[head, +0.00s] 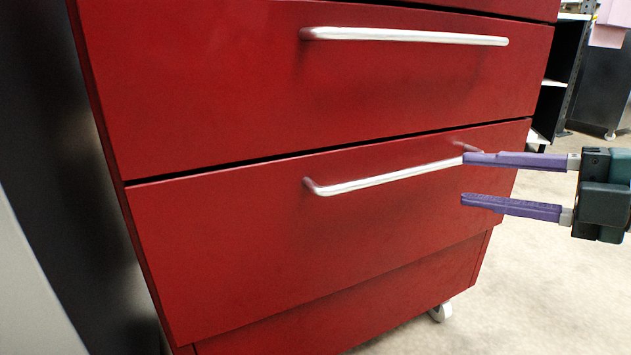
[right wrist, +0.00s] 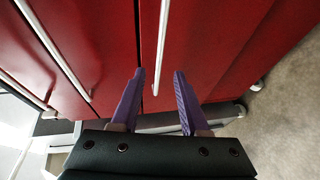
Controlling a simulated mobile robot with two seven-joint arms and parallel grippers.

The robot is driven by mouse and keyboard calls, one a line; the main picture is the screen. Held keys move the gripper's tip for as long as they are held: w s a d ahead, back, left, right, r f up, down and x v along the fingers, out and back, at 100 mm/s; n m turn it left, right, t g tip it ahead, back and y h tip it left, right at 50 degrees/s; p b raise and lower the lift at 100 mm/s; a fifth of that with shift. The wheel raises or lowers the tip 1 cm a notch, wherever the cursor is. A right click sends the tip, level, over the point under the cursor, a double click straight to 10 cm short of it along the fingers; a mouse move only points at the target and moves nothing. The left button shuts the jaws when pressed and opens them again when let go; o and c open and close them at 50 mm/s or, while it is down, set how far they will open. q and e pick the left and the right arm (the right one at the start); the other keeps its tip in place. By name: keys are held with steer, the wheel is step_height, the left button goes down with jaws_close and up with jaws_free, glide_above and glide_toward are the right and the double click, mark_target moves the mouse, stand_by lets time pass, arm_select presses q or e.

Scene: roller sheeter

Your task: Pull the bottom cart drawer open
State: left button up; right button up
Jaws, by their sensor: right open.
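The red bottom drawer (head: 250,255) is the lowest drawer with a handle; its front looks in line with the drawer above. Its silver bar handle (head: 385,178) runs across the upper part of its front. My right gripper (head: 463,179) is open at the handle's right end, fingers pointing left. In the head view its upper purple finger overlaps that end; the lower finger is below the bar. In the right wrist view, the handle (right wrist: 162,45) lines up between the open fingertips (right wrist: 159,72). Contact or depth around the bar cannot be told. My left gripper is not in view.
The drawer above (head: 330,95) has its own silver handle (head: 405,36). A recessed red base panel (head: 370,300) and a caster (head: 440,312) are below. Pale floor (head: 550,285) is open at right. A dark shelf unit (head: 558,80) stands behind at upper right.

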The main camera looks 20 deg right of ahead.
mark_target(413, 173)
steer(key=b+x, duration=0.2)
steer(key=x, duration=0.4)
steer(key=shift+d, duration=0.1)
steer(key=shift+b+x, duration=0.5)
steer(key=shift+x, duration=0.55)
steer(key=shift+c, duration=1.4)
jaws_close()
